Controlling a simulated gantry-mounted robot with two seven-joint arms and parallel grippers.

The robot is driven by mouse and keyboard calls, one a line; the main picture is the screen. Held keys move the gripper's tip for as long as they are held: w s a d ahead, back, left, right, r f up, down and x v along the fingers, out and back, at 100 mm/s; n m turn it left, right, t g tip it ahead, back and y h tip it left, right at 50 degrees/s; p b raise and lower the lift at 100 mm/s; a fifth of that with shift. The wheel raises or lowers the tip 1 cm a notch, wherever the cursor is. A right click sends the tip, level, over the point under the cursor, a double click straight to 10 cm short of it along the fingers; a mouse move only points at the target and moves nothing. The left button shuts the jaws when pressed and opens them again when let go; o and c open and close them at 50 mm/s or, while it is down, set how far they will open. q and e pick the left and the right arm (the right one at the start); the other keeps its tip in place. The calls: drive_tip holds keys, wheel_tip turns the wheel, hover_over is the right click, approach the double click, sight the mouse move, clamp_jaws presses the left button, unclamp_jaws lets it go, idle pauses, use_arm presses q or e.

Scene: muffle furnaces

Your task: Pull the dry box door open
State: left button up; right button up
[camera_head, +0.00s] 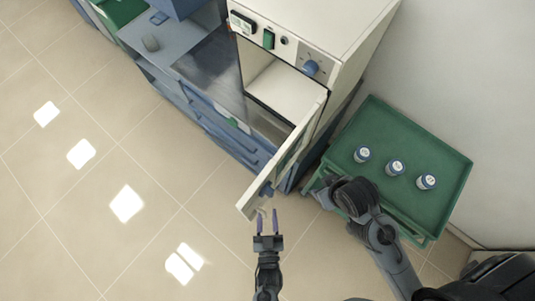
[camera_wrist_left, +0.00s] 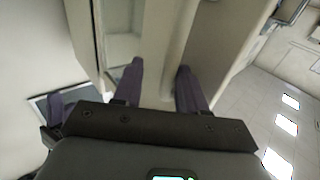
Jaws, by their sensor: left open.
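The dry box (camera_head: 300,22) is a cream cabinet with a control panel at the top of the head view. Its door (camera_head: 297,150) stands swung out from the front, leaving the pale inside (camera_head: 278,88) visible. The door's free end, with a small blue part near it, points down-left. My left gripper (camera_head: 267,222) is just beyond that end, with its two purple fingers apart and nothing held. In the left wrist view, the open fingers (camera_wrist_left: 160,85) stand in front of a cream panel and edge; contact cannot be told. My right arm shows at lower right, but its fingers cannot be made out.
A green cart tray (camera_head: 440,165) with three small white-and-blue jars (camera_head: 395,168) stands right of the dry box, close to my right arm. A blue-grey bench (camera_head: 175,65) lies to the left. The tiled floor (camera_head: 90,200) at lower left is clear.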

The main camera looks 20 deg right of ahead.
use_arm(q)
drive_tip(key=b+v, duration=0.1)
drive_tip(key=v, duration=1)
